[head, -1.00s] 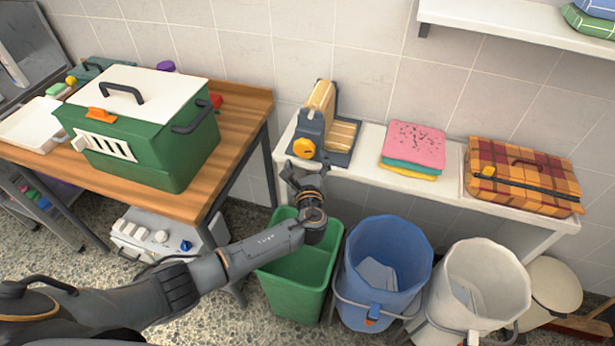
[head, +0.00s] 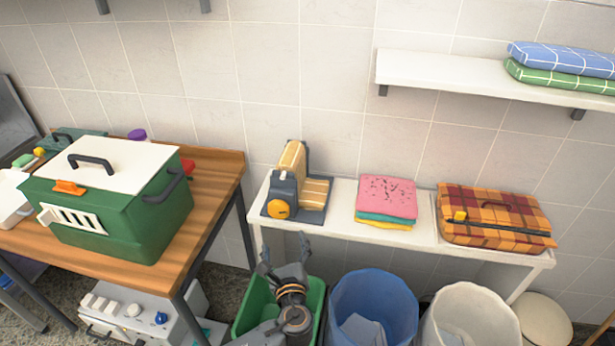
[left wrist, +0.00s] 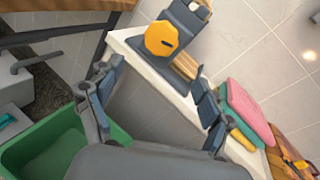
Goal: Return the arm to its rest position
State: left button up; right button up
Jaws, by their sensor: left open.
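My left gripper (head: 284,254) is open and empty in the head view. Its fingers point up, and it stands over the green bin (head: 248,309), in front of the white bench. In the left wrist view the two fingers (left wrist: 155,98) are spread wide with nothing between them. The green bin (left wrist: 40,150) shows below left there. Most of my left arm is below the picture edge in the head view. My right gripper is not seen.
The white bench (head: 345,215) carries a grey machine with an orange knob (head: 280,208), folded cloths (head: 386,198) and a plaid case (head: 492,217). A blue bin (head: 372,298) and a white bin (head: 470,310) stand right of the green one.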

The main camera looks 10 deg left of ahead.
pick_arm(q)
jog(key=shift+f, duration=0.1)
jog(key=s+a+f+n+g+h, duration=0.1)
jog(key=s+a+f+n+g, duration=0.3)
jog(key=f, duration=0.6)
jog(key=s+f+n+g+h, duration=0.1)
jog(key=s+f+n+g, duration=0.1)
jog(key=s+f, duration=0.65)
jog(key=s+a+f+n+g+h, duration=0.1)
jog(key=s+a+f+n+g, duration=0.2)
jog(key=f, duration=0.9)
jog(key=s+f+n+g, duration=0.2)
jog(key=s+f+n, duration=0.3)
jog(key=s, duration=0.6)
jog(key=s+a+f+n+g+h, duration=0.1)
jog(key=s+f+n, duration=0.4)
jog(key=s, duration=0.6)
jog(key=s+f+n+g+h+b, duration=0.1)
jog(key=s+f+n+g, duration=0.1)
jog(key=s+f+n, duration=0.4)
jog(key=s+n, duration=0.1)
jog(key=s, duration=0.4)
jog(key=shift+s+a+g, duration=0.15)
jog(key=shift+s+g, duration=0.15)
